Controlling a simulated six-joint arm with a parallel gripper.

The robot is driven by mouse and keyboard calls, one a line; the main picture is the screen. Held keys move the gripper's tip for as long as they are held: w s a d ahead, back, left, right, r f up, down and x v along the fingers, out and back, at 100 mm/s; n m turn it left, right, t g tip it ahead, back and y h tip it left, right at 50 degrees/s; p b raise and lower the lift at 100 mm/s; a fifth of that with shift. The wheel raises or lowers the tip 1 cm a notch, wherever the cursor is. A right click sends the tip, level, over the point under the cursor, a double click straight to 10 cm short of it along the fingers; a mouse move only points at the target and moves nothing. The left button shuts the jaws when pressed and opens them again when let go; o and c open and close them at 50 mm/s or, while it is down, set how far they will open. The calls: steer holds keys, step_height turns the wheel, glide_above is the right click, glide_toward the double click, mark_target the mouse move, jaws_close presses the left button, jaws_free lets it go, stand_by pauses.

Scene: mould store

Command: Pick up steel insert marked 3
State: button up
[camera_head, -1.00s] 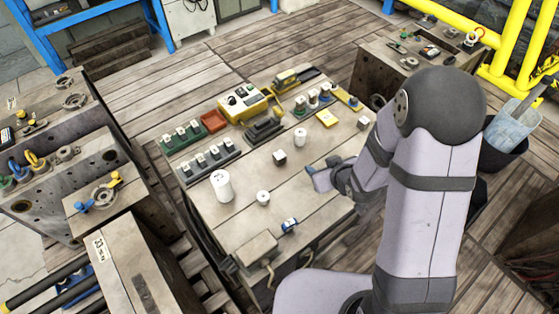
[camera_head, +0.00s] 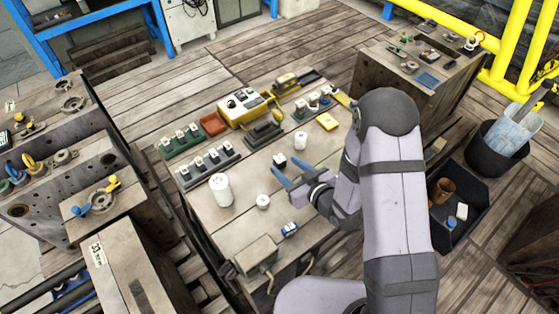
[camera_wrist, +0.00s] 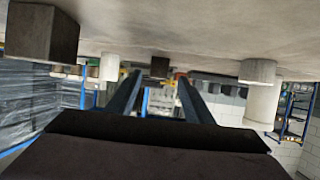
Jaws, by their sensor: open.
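A small steel block with a pale top (camera_head: 279,159) stands alone on the worktable. It seems to be the insert, but I cannot read its mark. More small blocks sit in a green rack (camera_head: 183,143) and a grey rack (camera_head: 209,168), their marks also too small to read. My gripper (camera_head: 289,168) is open and empty, low over the table, its two blue fingers pointing up-left toward the lone block. In the wrist view, which looks upside down, a dark block (camera_wrist: 160,66) shows ahead between my fingers (camera_wrist: 160,85), apart from them.
White cylinders stand near: a tall one (camera_head: 220,190) and a short one (camera_head: 263,201) to the left, another (camera_head: 300,140) behind. A blue-and-white item (camera_head: 289,229) lies in front. A larger block (camera_wrist: 45,30) is close in the wrist view. A yellow device (camera_head: 245,106) is further back.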

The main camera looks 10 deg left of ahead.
mark_target(282, 162)
steer(key=shift+p+x, duration=0.7)
steer(key=shift+x, duration=2)
steer(key=shift+w+d, duration=0.1)
jaws_close()
